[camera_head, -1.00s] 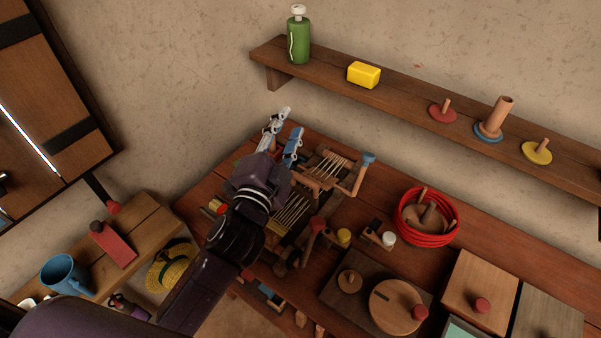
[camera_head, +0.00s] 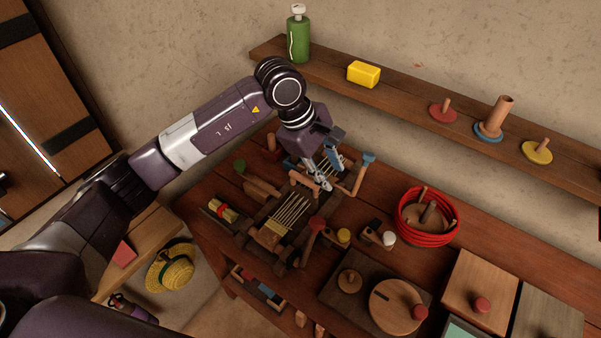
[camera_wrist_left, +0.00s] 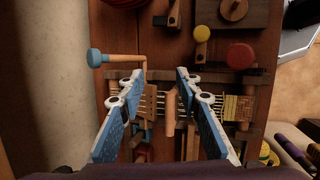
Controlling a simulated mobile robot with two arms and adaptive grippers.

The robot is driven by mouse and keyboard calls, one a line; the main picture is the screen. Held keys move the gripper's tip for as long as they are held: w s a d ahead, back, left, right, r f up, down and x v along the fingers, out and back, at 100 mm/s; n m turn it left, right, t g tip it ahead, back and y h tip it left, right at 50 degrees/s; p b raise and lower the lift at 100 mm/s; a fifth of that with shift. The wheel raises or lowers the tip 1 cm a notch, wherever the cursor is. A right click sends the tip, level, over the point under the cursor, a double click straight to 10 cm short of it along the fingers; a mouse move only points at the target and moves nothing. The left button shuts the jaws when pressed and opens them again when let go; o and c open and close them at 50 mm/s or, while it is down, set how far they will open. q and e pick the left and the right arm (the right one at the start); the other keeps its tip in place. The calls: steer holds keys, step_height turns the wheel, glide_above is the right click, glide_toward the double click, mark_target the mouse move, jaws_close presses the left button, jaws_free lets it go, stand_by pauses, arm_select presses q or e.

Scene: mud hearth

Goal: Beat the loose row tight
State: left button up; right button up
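A small wooden loom (camera_head: 290,213) with pale stretched threads stands on the table; it also shows in the left wrist view (camera_wrist_left: 215,75). A woven tan patch (camera_wrist_left: 240,108) lies at its right end there. I cannot make out a separate loose row. My left gripper (camera_head: 325,175) is over the loom's far end in the head view. In the wrist view its blue-padded fingers (camera_wrist_left: 160,76) are spread wide. A wooden cylindrical bar (camera_wrist_left: 170,116) shows in the gap between them, with no finger visibly closed on it. The gripper partly hides the loom's far end. My right gripper is not in view.
A crank with a blue knob (camera_head: 368,158) rises beside the loom's far end. A red-knobbed lever (camera_head: 317,225) stands at its near side. A red coil (camera_head: 427,215) and a round wooden lid (camera_head: 397,306) lie to the right. A shelf (camera_head: 420,97) runs along the wall above.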

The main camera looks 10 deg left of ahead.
mark_target(301, 177)
arm_select(q)
steer(key=w+a+y, duration=0.2)
steer(key=a+y, duration=0.1)
steer(key=a, duration=0.5)
steer(key=f+p, duration=0.1)
steer(key=f, duration=0.1)
steer(key=w+f, duration=0.1)
steer(key=f, duration=0.1)
steer(key=f+p, duration=0.1)
steer(key=f, duration=0.2)
steer(key=shift+w+d+p, duration=0.25)
steer(key=shift+d+p, duration=0.05)
steer(key=shift+r, duration=0.1)
steer(key=shift+c, duration=0.7)
jaws_close()
